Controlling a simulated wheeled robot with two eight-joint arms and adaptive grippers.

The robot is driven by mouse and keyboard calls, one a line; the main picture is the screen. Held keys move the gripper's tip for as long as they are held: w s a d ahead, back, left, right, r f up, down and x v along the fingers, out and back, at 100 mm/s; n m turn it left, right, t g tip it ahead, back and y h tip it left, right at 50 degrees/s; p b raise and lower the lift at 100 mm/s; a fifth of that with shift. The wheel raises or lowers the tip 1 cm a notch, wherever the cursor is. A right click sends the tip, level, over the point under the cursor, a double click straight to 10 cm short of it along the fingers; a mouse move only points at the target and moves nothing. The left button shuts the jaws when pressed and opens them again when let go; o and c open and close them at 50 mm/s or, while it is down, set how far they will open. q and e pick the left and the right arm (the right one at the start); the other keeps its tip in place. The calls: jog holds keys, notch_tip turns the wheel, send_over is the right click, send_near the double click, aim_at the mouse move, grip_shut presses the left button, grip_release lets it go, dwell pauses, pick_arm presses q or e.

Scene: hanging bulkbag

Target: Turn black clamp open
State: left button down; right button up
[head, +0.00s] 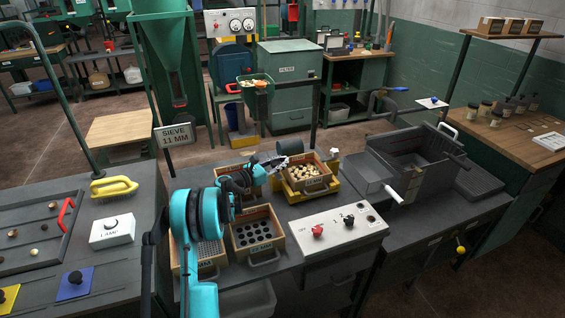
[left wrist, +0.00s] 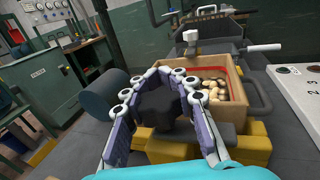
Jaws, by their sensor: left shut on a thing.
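The black clamp (left wrist: 168,103) is a dark lobed knob in the left wrist view, at the left side of a wooden box (left wrist: 238,90) on a yellow base (left wrist: 252,148). My left gripper (left wrist: 166,82) is shut on the clamp, with one finger on each side of it. In the head view my left gripper (head: 277,163) reaches in from the left, at the left side of the same wooden box (head: 318,187). The clamp is hard to make out there, largely hidden by the gripper. My right gripper does not show.
The box holds several pale round pieces (head: 302,172). A second wooden box (head: 282,243) with dark holes stands in front, beside a white panel (head: 335,231) with red and black knobs. A grey metal bin (head: 408,165) stands to the right. A white-topped clamp (head: 334,153) is behind the box.

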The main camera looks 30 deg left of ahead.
pick_arm(q)
jog(key=c, duration=1.2)
grip_release()
jog(key=shift+o, duration=0.2)
jog(key=v, duration=1.2)
